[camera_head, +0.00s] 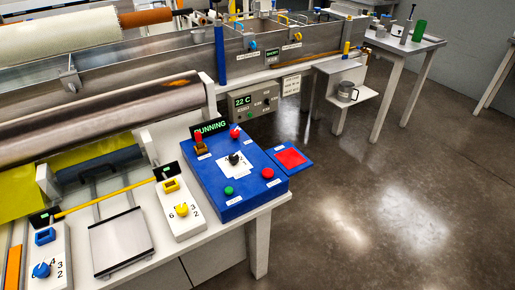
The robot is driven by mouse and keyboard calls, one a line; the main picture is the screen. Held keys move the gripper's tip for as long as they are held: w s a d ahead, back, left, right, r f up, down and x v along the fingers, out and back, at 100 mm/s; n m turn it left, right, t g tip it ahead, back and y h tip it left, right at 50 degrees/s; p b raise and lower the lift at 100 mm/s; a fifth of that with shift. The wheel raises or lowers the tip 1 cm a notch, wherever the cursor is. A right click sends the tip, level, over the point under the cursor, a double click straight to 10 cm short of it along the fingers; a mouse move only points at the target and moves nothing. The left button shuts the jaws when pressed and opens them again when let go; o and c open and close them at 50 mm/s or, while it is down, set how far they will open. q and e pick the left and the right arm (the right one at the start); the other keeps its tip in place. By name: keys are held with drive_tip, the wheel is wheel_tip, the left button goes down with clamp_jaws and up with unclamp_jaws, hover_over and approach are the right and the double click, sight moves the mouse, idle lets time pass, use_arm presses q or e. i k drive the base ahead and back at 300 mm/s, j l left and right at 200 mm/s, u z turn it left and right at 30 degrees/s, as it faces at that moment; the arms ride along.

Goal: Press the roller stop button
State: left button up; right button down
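A blue control box (215,180) stands on the corner of the white table, with a small display (209,128) that reads RUNNING. On its top are a red round button (267,173) at the right front, a green round button (229,190) at the front and a black knob (234,158) on a white plate. A red-topped control (235,132) sits at the back. A flat red square (291,158) on a blue plate lies beside the box. The labels are too small to read, so I cannot tell which is the roller stop. Neither gripper shows.
A large metallic roller (100,118) lies behind at the left. White panels with a yellow knob (181,210) and a blue knob (41,270) stand left of the box. A long metal trough (170,62) runs behind. The floor (390,190) at the right is clear.

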sight(267, 173)
drive_tip(key=i+j+z, duration=0.1)
drive_tip(key=i+j, duration=0.25)
drive_tip(key=i+j+z, duration=0.15)
drive_tip(key=i+j, duration=0.2)
drive_tip(key=j, duration=0.25)
